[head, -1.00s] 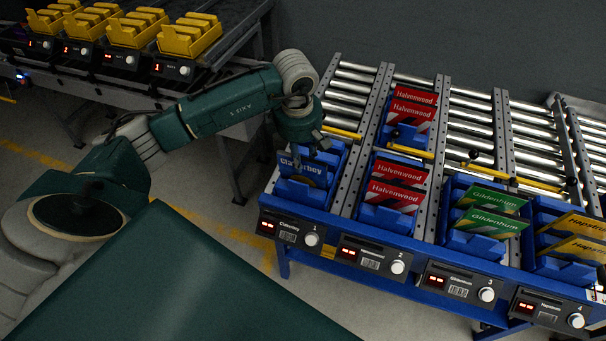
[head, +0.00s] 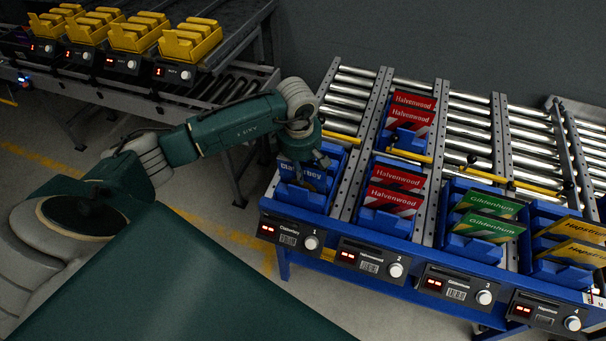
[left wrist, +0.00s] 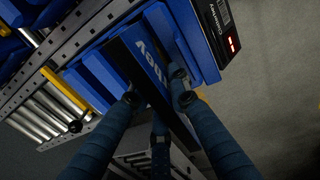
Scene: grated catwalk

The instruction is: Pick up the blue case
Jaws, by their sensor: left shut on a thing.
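The blue case (head: 313,185) with white lettering stands in the blue bin (head: 290,200) of the leftmost lane, the one marked 1. My left gripper (head: 303,172) comes down over it from above, and the wrist partly hides its top. In the left wrist view the blue case (left wrist: 150,58) lies between the dark fingers of my left gripper (left wrist: 157,90), which is shut on it. Part of its lettering is covered by the fingers. My right gripper is not in view.
Red-and-white Halvenwood cases (head: 397,180), green Gildenhum cases (head: 490,225) and yellow Hapstrum cases (head: 575,250) stand in neighbouring bins close on the right. Yellow bars (head: 408,155) cross the rollers. Yellow bins (head: 190,40) sit on a far-left rack. Floor is clear at lower middle.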

